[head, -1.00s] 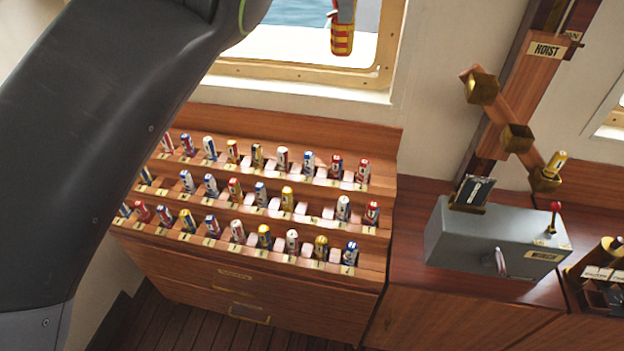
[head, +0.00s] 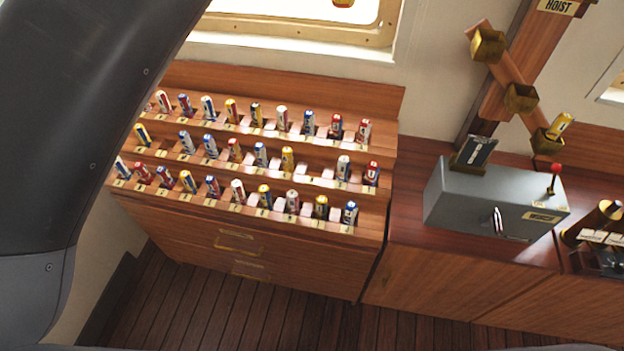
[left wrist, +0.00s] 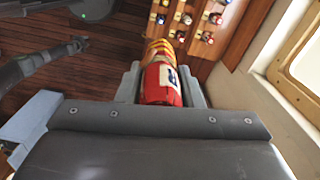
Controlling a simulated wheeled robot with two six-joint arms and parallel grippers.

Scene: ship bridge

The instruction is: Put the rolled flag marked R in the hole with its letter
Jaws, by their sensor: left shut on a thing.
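A rolled flag, red with yellow bands at its far end, is clamped between the fingers of my left gripper (left wrist: 161,84) in the left wrist view. The flag (left wrist: 160,88) has a white and dark patch; I cannot read a letter on it. In the head view only the tip of the flag (head: 343,3) shows at the top edge, in front of the window and apart from the rack. The stepped wooden rack (head: 240,215) holds several rolled flags in three rows. The middle row has a gap right of centre and another towards the left. Its letter plates are too small to read.
Right of the rack, a grey winch box (head: 480,205) with a red-knobbed lever stands on the wooden counter. Brass holders (head: 520,98) on a slanted board rise behind it. A window (head: 300,25) is above the rack. Open floor (head: 220,310) lies in front.

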